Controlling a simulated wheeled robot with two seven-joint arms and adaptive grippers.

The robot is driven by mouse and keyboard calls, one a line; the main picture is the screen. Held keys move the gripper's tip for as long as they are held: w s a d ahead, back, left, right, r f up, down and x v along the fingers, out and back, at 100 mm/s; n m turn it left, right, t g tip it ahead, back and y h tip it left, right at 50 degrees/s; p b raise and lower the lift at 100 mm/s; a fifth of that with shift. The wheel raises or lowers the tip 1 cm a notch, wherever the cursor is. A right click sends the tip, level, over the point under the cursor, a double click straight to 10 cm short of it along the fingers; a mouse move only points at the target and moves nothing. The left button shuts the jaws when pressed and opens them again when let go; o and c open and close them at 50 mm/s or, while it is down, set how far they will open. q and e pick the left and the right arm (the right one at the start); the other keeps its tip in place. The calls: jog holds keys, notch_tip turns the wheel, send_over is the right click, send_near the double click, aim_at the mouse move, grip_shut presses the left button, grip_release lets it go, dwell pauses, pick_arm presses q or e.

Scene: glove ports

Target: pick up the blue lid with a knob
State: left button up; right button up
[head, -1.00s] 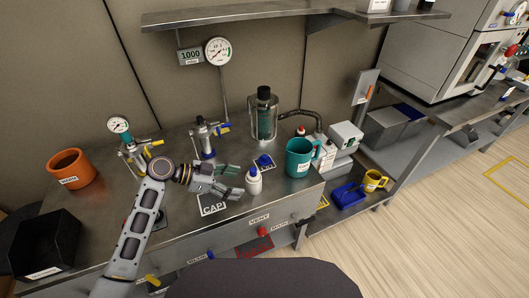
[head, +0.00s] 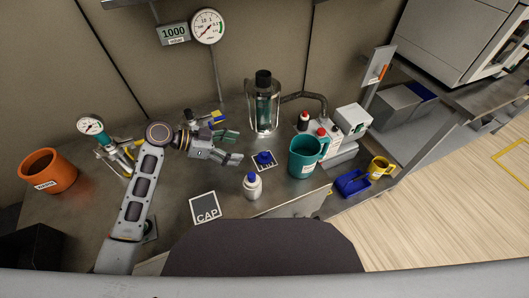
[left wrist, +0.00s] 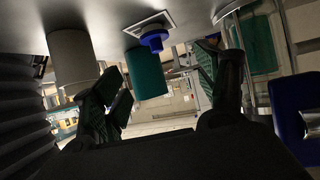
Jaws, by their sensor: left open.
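The blue lid (head: 264,157) with a knob lies on a small labelled square card (head: 272,167) on the steel bench. In the left wrist view, which looks upside down, the lid (left wrist: 154,39) hangs below its card near the top centre, between and beyond the fingers. My left gripper (head: 236,147) is open and empty, just left of the lid, its fingers pointing towards it. Its fingers (left wrist: 168,82) stand wide apart in the left wrist view, not touching the lid. My right gripper is not in view.
A white bottle (head: 252,187) with a blue cap stands in front of the lid. A teal mug (head: 303,157) is to its right, and a glass vessel (head: 263,104) stands behind. A valve fitting is behind my gripper. The bench around the CAP card (head: 205,208) is clear.

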aim_at(264, 153)
pick_arm(q)
jog(key=shift+s+r, duration=0.1)
jog(key=shift+d, duration=0.1)
jog(key=shift+x, duration=3.35)
jog(key=shift+d, duration=0.1)
jog(key=shift+x, duration=2.55)
jog(key=shift+s, duration=0.1)
jog(key=shift+c, duration=0.4)
jog(key=c, duration=0.9)
jog(key=shift+o, duration=0.2)
